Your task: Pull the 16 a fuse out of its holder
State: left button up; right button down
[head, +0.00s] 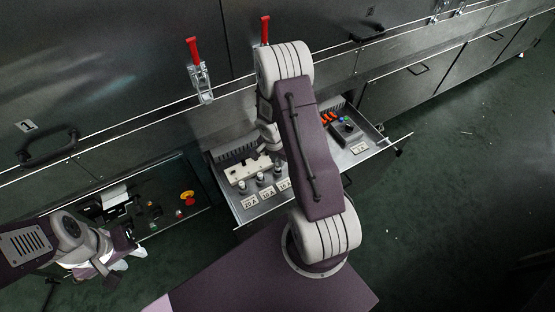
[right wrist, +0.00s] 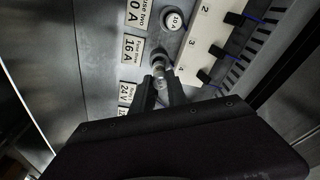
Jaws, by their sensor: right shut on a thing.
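The 16 A fuse (right wrist: 159,70) is a small pale, round-ended piece at its holder, beside the label "Fuse three 16 A" (right wrist: 132,48) in the right wrist view. My right gripper (right wrist: 161,86) is shut on it, with one dark finger on each side. I cannot tell whether the fuse is still seated in the holder. In the head view my right arm hides the gripper's fingertips. My left gripper (head: 122,262) is low at the left, away from the fuses; its finger gap is unclear.
The 10 A fuse (right wrist: 173,20) stands close by, next to a white numbered terminal block (right wrist: 205,45). The fuses sit in a pulled-out metal drawer (head: 228,207), with a dark control box (head: 347,131) on its right. Red-handled latches (head: 194,50) stand above.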

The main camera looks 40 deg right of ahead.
jog(key=shift+r+p, duration=1.4)
jog(key=shift+r, duration=0.5)
jog(key=shift+f, duration=0.1)
